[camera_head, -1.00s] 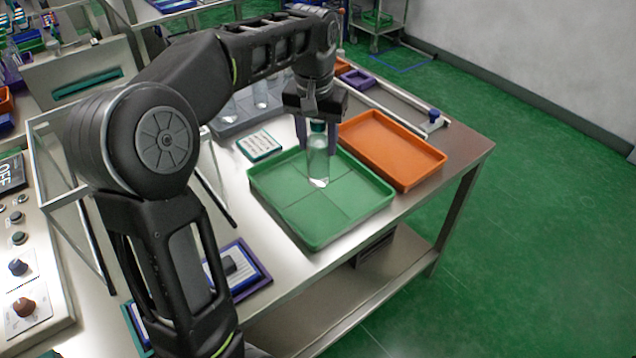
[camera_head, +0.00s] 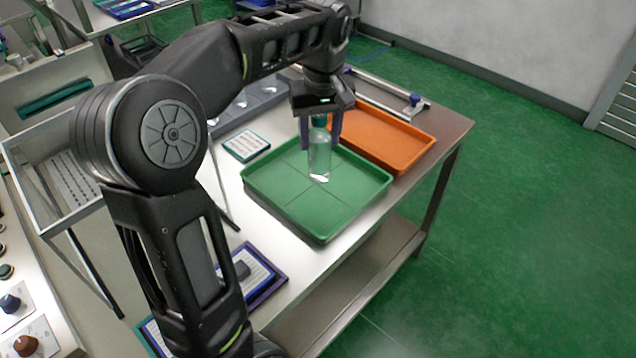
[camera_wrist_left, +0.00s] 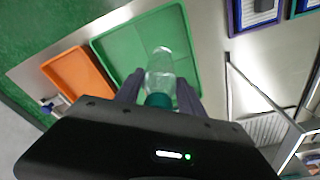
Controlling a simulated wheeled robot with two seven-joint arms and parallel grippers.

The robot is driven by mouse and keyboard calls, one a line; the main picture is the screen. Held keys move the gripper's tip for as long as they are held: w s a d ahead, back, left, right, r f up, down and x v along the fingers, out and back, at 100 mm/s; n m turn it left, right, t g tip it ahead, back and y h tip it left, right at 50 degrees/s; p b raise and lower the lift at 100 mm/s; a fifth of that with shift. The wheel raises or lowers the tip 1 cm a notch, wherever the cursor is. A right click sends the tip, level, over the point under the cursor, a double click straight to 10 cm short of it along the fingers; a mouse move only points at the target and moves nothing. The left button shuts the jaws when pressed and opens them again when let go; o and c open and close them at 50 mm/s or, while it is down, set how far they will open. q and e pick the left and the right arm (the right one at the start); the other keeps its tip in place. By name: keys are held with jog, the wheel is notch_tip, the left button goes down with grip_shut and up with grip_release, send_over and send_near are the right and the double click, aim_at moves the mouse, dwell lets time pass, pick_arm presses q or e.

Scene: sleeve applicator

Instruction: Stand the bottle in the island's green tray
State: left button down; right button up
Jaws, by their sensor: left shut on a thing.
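The clear bottle (camera_head: 319,158) with a green cap is upright in my left gripper (camera_head: 320,128), which is shut on it near the cap. The bottle is over the back part of the green tray (camera_head: 277,192), inside its rim as seen in the head view. I cannot tell whether its base touches the tray floor. In the left wrist view the bottle (camera_wrist_left: 160,68) points away between the two fingers (camera_wrist_left: 158,92), with the green tray (camera_wrist_left: 115,50) behind it. My right gripper is not in view.
An orange tray (camera_head: 392,138) stands close behind and right of the green tray. A small white-and-green card (camera_head: 246,146) lies to the left. A purple-edged tray (camera_head: 268,290) lies at the front. A metal-framed stand (camera_head: 50,215) is on the left. The rest of the green tray is empty.

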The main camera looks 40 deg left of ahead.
aim_at(319, 172)
pick_arm(q)
jog(key=shift+f, duration=3.1)
jog(key=shift+f, duration=1.85)
jog(key=shift+f, duration=0.15)
jog(key=c, duration=0.7)
grip_release()
